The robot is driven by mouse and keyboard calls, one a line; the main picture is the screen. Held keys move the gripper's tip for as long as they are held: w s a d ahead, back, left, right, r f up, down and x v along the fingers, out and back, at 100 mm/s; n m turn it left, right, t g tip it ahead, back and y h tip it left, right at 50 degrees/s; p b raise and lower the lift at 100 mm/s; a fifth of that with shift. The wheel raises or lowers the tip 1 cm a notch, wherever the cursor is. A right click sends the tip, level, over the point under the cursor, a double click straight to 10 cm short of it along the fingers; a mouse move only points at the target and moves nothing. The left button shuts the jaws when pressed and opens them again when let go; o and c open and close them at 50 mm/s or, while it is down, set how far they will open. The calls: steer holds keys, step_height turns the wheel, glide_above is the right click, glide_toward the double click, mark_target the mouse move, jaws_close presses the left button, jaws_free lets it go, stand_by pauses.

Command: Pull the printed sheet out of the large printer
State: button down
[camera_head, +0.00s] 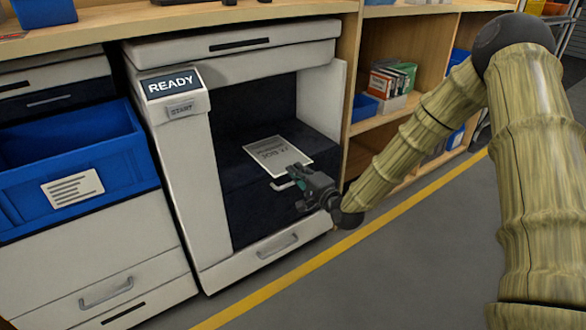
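The large printer (196,190) is a pale grey unit with a dark open bay and a sign reading READY above a START button. The printed sheet (268,150) lies in the bay on a dark surface, its front end towards me. My gripper (294,174) is at the sheet's front right corner, reaching in from the right, and overlaps that corner in the picture. It is too small to tell whether the fingers are open or closed on the paper.
A blue bin (112,140) with a label sits left of the printer. Wooden shelves (410,45) with boxes stand to the right. Open floor (400,260) with a yellow line (330,250) lies in front.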

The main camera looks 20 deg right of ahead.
steer(key=p+v, duration=0.5)
steer(key=v, duration=1.1)
stand_by(1.2)
